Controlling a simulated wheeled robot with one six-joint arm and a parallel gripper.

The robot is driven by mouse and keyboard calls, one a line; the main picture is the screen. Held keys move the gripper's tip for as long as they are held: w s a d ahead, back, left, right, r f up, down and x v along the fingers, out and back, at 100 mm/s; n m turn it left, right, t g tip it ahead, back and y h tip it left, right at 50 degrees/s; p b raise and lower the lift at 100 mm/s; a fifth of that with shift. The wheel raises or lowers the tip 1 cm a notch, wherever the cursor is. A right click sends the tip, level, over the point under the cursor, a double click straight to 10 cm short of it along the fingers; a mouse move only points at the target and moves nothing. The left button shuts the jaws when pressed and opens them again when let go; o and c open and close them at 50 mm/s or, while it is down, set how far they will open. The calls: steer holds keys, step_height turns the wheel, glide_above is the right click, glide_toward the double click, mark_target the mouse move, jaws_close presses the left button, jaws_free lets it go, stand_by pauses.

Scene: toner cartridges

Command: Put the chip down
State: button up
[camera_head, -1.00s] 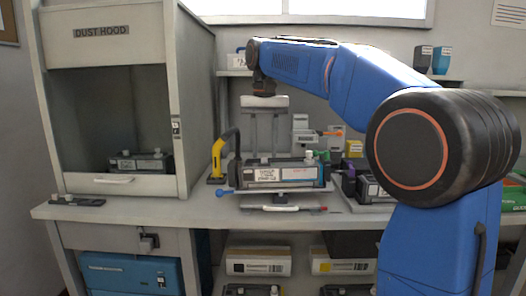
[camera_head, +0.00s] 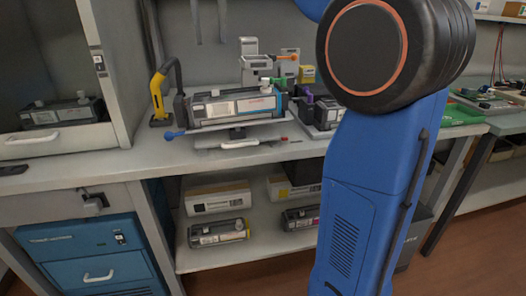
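I cannot make out the chip in this view. Two thin grey fingers of my gripper (camera_head: 209,38) hang into the picture at the top, above and behind the cartridge stand. They are apart, and nothing shows between them. The rest of the gripper is cut off by the top edge. A toner cartridge (camera_head: 232,106) with a white label lies in a stand on the bench, below the fingers and apart from them.
The dust hood (camera_head: 108,60) at left holds another cartridge (camera_head: 62,112). A yellow-and-black hose arm (camera_head: 159,95) stands beside the stand. A dark cartridge (camera_head: 322,112) is right of it. A green tray (camera_head: 455,116) with small parts lies farther right. The bench front (camera_head: 150,155) is largely clear.

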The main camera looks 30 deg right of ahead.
steer(key=s+d+f+n+t, duration=0.1)
steer(key=s+f, duration=0.7)
steer(key=f, duration=0.5)
steer(key=s+d+f+n+t, duration=0.1)
steer(key=s+f+t, duration=0.1)
steer(key=s+f, duration=0.6)
steer(key=s+d+f+n+t, duration=0.1)
steer(key=s+f, duration=0.7)
steer(key=f, duration=1.1)
steer(key=shift+d+n+t, duration=0.3)
steer(key=shift+d+t, duration=0.1)
steer(key=shift+d, duration=0.05)
